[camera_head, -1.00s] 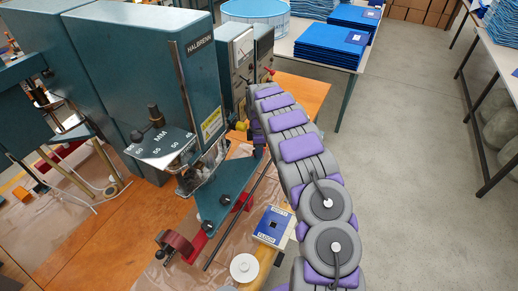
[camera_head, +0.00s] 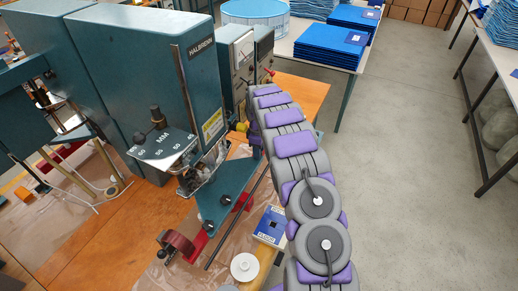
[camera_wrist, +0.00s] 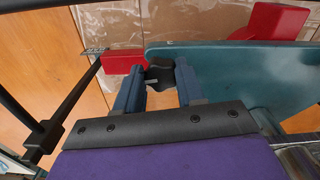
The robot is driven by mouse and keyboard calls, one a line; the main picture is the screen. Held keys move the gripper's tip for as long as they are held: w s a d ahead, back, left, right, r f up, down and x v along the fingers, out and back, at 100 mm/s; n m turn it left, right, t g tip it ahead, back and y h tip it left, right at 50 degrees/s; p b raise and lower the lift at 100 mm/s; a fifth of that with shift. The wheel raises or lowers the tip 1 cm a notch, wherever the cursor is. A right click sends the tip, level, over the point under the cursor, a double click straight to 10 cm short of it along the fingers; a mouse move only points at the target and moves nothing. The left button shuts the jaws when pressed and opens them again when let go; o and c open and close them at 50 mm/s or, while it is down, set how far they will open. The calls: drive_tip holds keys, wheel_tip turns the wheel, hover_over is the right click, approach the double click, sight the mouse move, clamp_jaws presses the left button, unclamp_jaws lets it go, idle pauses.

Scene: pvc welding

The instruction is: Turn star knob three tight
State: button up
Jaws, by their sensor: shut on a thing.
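In the wrist view, a dark star knob (camera_wrist: 160,73) sits between the two blue fingers of my gripper (camera_wrist: 160,80), at the edge of a teal plate (camera_wrist: 225,70). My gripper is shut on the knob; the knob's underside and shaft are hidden. In the head view, my gripper is hidden behind my arm and the machine. Two dark knobs show along the teal plate there, an upper one (camera_head: 226,199) and a lower one (camera_head: 207,226). I cannot tell from the head view which knob is held.
The teal welding machine (camera_head: 150,60) stands on a wooden bench. A red block (camera_wrist: 122,61) and a dark rod (camera_wrist: 75,100) lie close to my gripper. A white roll (camera_head: 244,267) and a blue box (camera_head: 271,226) are on the bench. Open floor (camera_head: 420,150) lies to the right.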

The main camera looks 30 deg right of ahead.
drive_tip(key=m, duration=0.5)
drive_tip(key=shift+a+r+m+p, duration=0.1)
drive_tip(key=shift+a+m+p, duration=0.05)
drive_tip(key=shift+m+p, duration=0.25)
drive_tip(key=m, duration=0.4)
drive_tip(key=shift+w+a+p, duration=0.1)
drive_tip(key=shift+p, duration=0.25)
drive_tip(key=m, duration=0.5)
drive_tip(key=shift+a+p, duration=0.1)
drive_tip(key=shift+p, duration=0.3)
drive_tip(key=m+p, duration=0.1)
drive_tip(key=m, duration=0.3)
drive_tip(key=shift+w+m, duration=0.1)
drive_tip(key=shift+m, duration=0.3)
drive_tip(key=o, duration=1)
drive_tip(key=shift+o, duration=0.2)
